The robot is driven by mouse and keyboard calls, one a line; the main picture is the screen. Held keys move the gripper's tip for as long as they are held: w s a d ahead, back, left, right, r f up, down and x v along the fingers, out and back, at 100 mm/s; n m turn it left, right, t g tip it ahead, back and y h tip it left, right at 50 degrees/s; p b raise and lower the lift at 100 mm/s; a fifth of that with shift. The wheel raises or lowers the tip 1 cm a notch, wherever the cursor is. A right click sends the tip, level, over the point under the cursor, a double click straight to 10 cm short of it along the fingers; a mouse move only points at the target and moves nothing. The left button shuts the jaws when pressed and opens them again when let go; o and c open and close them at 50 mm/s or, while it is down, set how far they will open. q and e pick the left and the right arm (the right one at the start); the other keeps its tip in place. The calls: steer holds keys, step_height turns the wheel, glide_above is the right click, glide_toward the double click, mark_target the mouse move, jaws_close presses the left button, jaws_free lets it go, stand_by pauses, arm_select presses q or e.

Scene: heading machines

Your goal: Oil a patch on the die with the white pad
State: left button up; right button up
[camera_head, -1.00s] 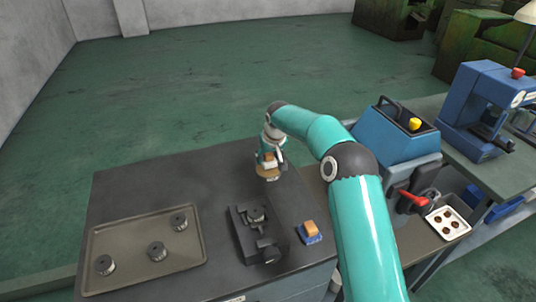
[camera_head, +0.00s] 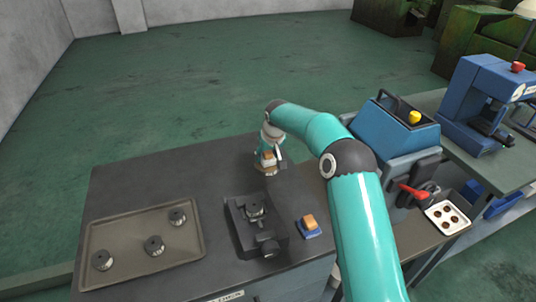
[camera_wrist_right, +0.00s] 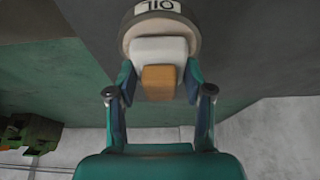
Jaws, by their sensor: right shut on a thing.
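My right gripper (camera_head: 268,158) is over the back right of the dark bench. In the right wrist view it (camera_wrist_right: 158,88) is shut on the tan handle (camera_wrist_right: 159,83) of the white pad (camera_wrist_right: 158,49). A round tin marked OIL (camera_wrist_right: 158,10) lies just beyond the pad; I cannot tell whether they touch. In the head view the pad and tin are too small to separate. My left gripper is not in view.
A blue pad with an orange handle (camera_head: 309,226) lies right of the fixture. A tray (camera_head: 120,228) with three round dark pieces is at the left. Blue machines (camera_head: 395,128) stand at the right. The back left of the bench (camera_head: 150,180) is clear.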

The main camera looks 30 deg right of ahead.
steer(key=shift+f+b, duration=0.35)
steer(key=shift+f, duration=0.15)
stand_by(1.2)
steer(key=shift+r+p, duration=2.6)
steer(key=shift+r, duration=1)
steer(key=shift+f, duration=0.1)
